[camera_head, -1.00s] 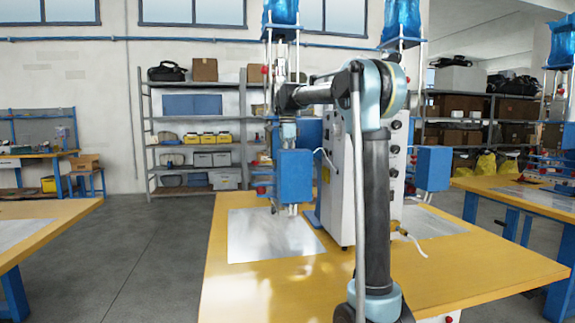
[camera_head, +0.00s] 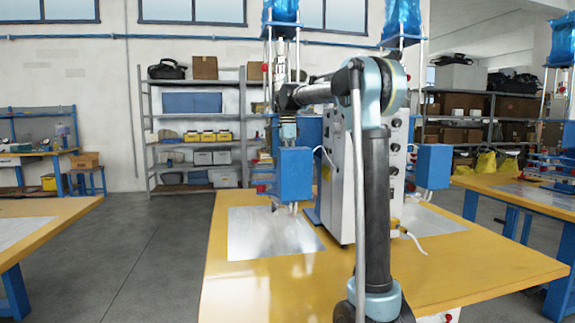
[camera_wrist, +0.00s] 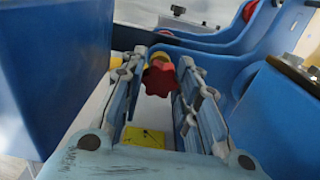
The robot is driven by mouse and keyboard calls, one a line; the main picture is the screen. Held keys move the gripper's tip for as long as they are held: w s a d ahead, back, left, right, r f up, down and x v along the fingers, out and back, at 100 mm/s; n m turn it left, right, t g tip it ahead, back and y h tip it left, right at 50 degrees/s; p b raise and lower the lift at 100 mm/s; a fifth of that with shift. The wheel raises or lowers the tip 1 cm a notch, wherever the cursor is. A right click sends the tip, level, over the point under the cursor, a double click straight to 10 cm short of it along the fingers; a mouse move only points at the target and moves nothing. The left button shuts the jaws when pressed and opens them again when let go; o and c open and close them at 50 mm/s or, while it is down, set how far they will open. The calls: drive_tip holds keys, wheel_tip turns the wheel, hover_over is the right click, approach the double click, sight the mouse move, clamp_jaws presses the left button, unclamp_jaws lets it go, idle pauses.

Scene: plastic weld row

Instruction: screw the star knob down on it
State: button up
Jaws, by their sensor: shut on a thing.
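The star knob (camera_wrist: 159,81) is red and lobed. In the wrist view it sits between the two fingertips of my gripper (camera_wrist: 162,68), with a finger on each side. My gripper is shut on it. A small yellow part (camera_wrist: 158,57) shows just behind the knob. The knob's underside and any thread are hidden, so I cannot tell how it is seated. In the head view my arm reaches over the welding machine's blue head (camera_head: 294,173); the fingers and knob cannot be made out there.
Blue machine bodies (camera_wrist: 45,65) crowd both sides of my gripper in the wrist view. A yellow label (camera_wrist: 142,137) lies below the fingers. In the head view, the yellow table (camera_head: 470,262) carries a white control cabinet (camera_head: 337,190) and a metal plate (camera_head: 270,235).

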drive_tip(key=shift+f, duration=0.4)
idle(0.7)
drive_tip(key=m, duration=0.5)
drive_tip(key=shift+m, duration=0.4)
drive_tip(key=m, duration=0.6)
drive_tip(key=shift+m, duration=0.4)
drive_tip(key=shift+a+m, duration=0.1)
drive_tip(key=shift+m, duration=0.5)
drive_tip(key=shift+c, duration=0.2)
drive_tip(key=shift+r, duration=0.1)
